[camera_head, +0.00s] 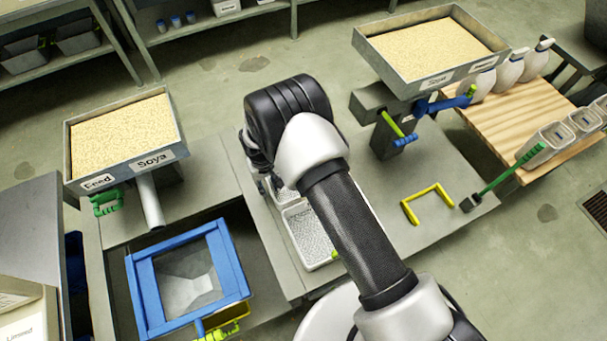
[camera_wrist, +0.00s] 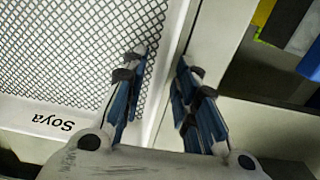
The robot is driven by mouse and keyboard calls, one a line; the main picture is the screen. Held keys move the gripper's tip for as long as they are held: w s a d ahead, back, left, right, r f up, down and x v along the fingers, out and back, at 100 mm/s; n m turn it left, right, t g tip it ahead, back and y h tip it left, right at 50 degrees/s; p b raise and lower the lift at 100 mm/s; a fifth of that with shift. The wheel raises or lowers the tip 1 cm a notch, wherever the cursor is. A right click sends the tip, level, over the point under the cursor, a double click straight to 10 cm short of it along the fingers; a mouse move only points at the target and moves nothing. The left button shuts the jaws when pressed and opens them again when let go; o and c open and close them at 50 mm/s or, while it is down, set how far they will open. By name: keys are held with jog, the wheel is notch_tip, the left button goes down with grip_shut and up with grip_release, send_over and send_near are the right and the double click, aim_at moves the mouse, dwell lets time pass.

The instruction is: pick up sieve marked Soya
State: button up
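The sieve marked Soya (camera_wrist: 75,45) fills the left of the wrist view. It is a white frame around a metal mesh, with the label "Soya" upside down on its edge. My gripper (camera_wrist: 163,62) is open over the sieve's right-hand side. One finger shows over the mesh side and the other over the outer side, with the pale rim between them in the picture. I cannot tell whether either finger touches it. In the head view, my arm hides the gripper. A white mesh sieve (camera_head: 311,236) lies on the bench beside the arm; its label cannot be read there.
A hopper labelled Feed and Soya (camera_head: 124,137) stands left, above a blue-framed bin (camera_head: 135,285). Another grain hopper (camera_head: 435,82) stands upper right. A yellow handle (camera_head: 428,203) and a green-handled tool (camera_head: 500,180) lie on the right.

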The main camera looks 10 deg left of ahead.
jog(key=shift+r, duration=0.1)
jog(key=shift+c, duration=0.3)
grip_shut()
